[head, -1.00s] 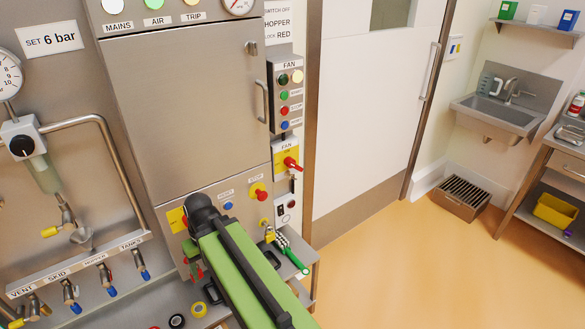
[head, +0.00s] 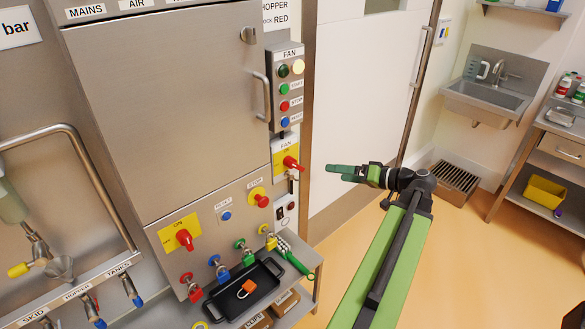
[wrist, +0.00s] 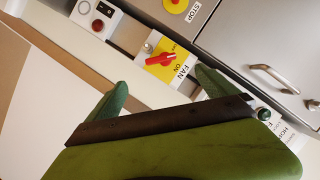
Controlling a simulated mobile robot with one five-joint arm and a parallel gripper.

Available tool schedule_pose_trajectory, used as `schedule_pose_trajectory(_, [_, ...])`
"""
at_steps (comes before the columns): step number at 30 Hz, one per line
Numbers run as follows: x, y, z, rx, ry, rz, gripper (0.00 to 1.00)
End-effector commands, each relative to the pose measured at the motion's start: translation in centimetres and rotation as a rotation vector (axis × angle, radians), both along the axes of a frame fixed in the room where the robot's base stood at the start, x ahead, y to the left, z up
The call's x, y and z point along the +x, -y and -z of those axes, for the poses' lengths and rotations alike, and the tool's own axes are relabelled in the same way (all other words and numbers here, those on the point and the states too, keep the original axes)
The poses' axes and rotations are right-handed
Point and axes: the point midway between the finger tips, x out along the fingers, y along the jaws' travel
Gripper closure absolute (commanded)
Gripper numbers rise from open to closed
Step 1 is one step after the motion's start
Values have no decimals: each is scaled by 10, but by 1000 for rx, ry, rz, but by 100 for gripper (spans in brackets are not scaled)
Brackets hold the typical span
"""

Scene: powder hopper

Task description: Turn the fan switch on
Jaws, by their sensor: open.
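The fan switch (head: 290,162) is a red rotary handle on a yellow plate marked ON, under a FAN label, on the right edge of the steel cabinet. In the head view its handle slants down to the right. In the wrist view the fan switch (wrist: 160,58) shows ahead, between and beyond the fingers. My gripper (head: 340,172) is to the right of the switch in the head view, its fingers pointing left towards it, in front of the white door. The wrist view shows my gripper (wrist: 160,86) with its fingers wide apart and nothing between them. It looks apart from the switch.
Above the switch is a FAN button box (head: 287,92). To its lower left are a red stop button (head: 259,198) and another red rotary switch (head: 184,239). Below are coloured padlocks, a black tray (head: 245,290) and a green-handled brush (head: 295,258).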

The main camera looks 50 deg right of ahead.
Motion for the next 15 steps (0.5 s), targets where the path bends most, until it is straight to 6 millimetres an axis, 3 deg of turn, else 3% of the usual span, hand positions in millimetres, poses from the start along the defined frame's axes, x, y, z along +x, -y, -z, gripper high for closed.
schedule_pose_trajectory(5, [11,-3,5,1,-2,-1,3])
schedule_pose_trajectory(15, [87,-20,30,2,-3,-4,3])
